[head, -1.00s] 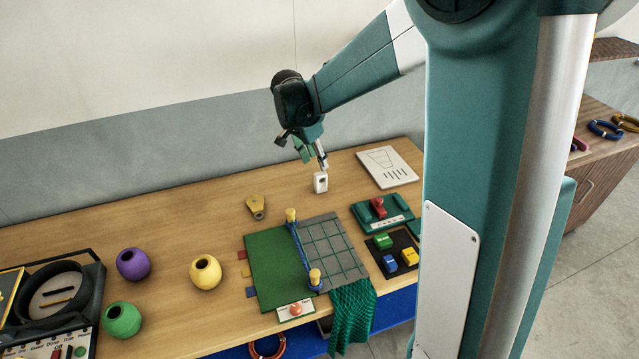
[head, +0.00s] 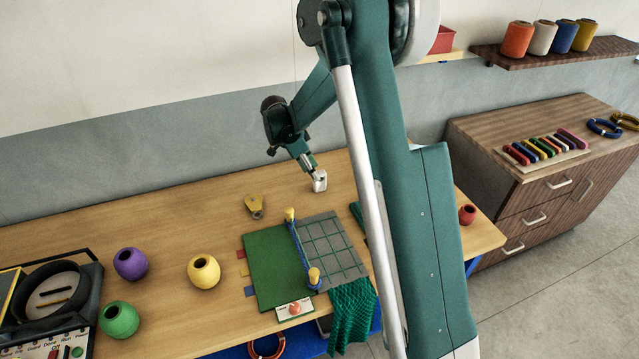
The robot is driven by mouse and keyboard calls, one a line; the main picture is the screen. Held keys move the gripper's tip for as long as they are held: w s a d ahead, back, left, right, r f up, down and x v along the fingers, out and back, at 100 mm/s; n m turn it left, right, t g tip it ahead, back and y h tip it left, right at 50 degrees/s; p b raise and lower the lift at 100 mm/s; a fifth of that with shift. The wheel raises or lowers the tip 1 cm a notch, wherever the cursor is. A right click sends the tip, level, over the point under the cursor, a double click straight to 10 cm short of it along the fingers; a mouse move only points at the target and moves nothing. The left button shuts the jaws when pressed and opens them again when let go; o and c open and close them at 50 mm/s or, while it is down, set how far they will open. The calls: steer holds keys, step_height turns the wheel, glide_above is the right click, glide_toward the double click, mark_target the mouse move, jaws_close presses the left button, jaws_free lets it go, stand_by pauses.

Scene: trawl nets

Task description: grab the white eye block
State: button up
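The white eye block (head: 321,183) is a small white piece near the back of the wooden table, right of the yellow tapered piece. My gripper (head: 315,175) points down at it from the upper left, with its fingertips at or very near its top. The fingers are small here and partly overlap the block. I cannot tell whether they close on it, or whether it touches the table.
A yellow tapered piece (head: 254,205) lies to the left. A green and grey board (head: 262,262) with yellow-topped posts is in front. My arm hides the table's right part.

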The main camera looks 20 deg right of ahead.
mark_target(320, 182)
stand_by(0.3)
steer(key=shift+x, duration=1.3)
steer(key=shift+x, duration=2.65)
steer(key=shift+d, duration=0.1)
steer(key=c, duration=1.1)
